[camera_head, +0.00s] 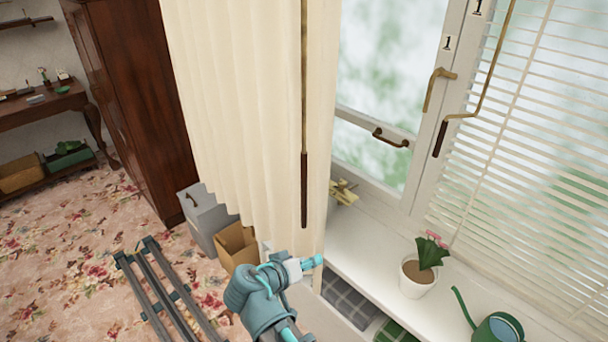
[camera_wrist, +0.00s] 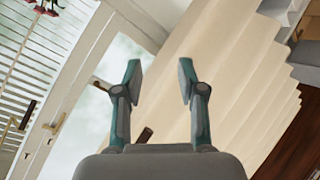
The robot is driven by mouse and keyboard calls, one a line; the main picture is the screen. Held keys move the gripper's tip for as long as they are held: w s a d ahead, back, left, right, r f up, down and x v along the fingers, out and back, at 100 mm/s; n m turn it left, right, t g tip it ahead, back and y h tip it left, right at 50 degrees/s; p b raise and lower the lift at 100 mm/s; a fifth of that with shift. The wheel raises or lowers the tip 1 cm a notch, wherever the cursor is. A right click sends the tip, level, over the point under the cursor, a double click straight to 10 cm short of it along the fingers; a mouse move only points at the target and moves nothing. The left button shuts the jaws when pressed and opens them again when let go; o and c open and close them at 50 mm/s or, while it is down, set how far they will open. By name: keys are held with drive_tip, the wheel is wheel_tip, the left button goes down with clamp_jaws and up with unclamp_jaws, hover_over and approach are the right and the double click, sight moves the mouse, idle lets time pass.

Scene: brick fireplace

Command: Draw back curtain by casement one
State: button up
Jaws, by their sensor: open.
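The cream pleated curtain (camera_head: 240,100) hangs at the left of the window marked 1, its edge just left of the glass. A thin brass rod with a dark brown handle (camera_head: 304,190) hangs straight down in front of the curtain. My gripper (camera_head: 314,262) is below that handle, near the curtain's lower edge. In the wrist view my gripper (camera_wrist: 160,76) is open and empty, with the curtain (camera_wrist: 240,65) beyond it. A dark brown tip (camera_wrist: 145,135) shows between the finger bases, probably the rod handle. Casement one (camera_head: 380,80) carries a brass handle (camera_head: 437,88) and looks shut.
A white sill (camera_head: 370,260) holds a potted flower (camera_head: 418,275), a green watering can (camera_head: 495,328) and a small yellowish model (camera_head: 343,192). A blind (camera_head: 530,130) with a crank rod covers the right pane. A grey box (camera_head: 207,215) and cardboard box (camera_head: 238,245) stand below the curtain.

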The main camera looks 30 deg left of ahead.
drive_tip(key=s+a+r+m+t+y, duration=0.1)
drive_tip(key=s+a+r+m+t, duration=0.2)
drive_tip(key=r, duration=1)
drive_tip(key=m+t+p, duration=0.2)
drive_tip(key=m+t, duration=0.1)
drive_tip(key=m, duration=0.2)
approach(302, 176)
drive_tip(key=w, duration=0.1)
drive_tip(key=w+p, duration=0.3)
drive_tip(key=w, duration=0.6)
drive_tip(key=shift+w+f+n, duration=0.1)
drive_tip(key=shift+w+n, duration=0.2)
drive_tip(key=shift+w, duration=0.1)
clamp_jaws()
